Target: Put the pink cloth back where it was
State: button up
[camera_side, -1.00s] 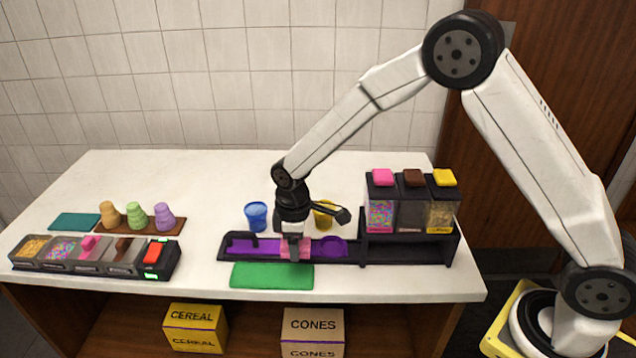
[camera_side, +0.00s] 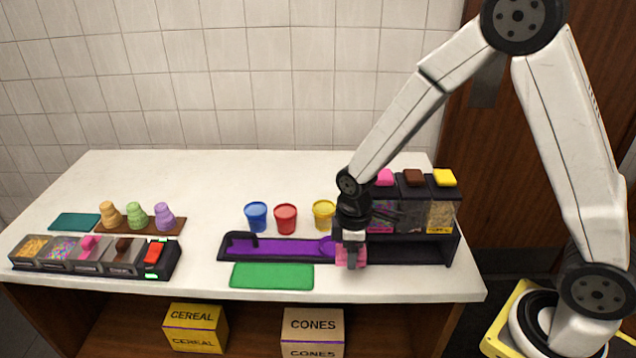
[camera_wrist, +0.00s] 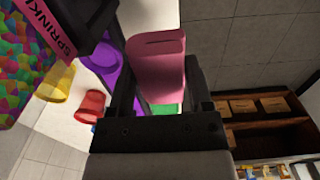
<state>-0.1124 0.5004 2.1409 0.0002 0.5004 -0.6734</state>
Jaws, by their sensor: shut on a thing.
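My gripper (camera_side: 350,258) is shut on the pink cloth (camera_side: 343,257). It holds the cloth at the right end of the purple-lined tray (camera_side: 285,246), in front of the dispenser stand. In the wrist view the pink cloth (camera_wrist: 157,65) stands between the two dark fingers of my gripper (camera_wrist: 160,95). I cannot tell whether the cloth touches the tray or the counter. A green mat (camera_side: 272,276) lies flat on the counter in front of the tray.
The dispenser rack (camera_side: 432,240) stands right of my gripper, with the sprinkles dispenser (camera_wrist: 25,60) close in the wrist view. Blue (camera_side: 256,216), red (camera_side: 286,218) and yellow (camera_side: 323,214) cups stand behind the tray. A topping box (camera_side: 90,256) and several cones are at left.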

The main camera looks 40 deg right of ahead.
jog(key=shift+s+d, duration=0.1)
jog(key=shift+s, duration=0.15)
send_over(350, 285)
jog(key=shift+f, duration=2.25)
jog(key=shift+f, duration=0.1)
jog(key=shift+f, duration=1.65)
jog(key=shift+f, duration=0.15)
jog(key=o, duration=1.2)
jog(key=shift+r, duration=6.15)
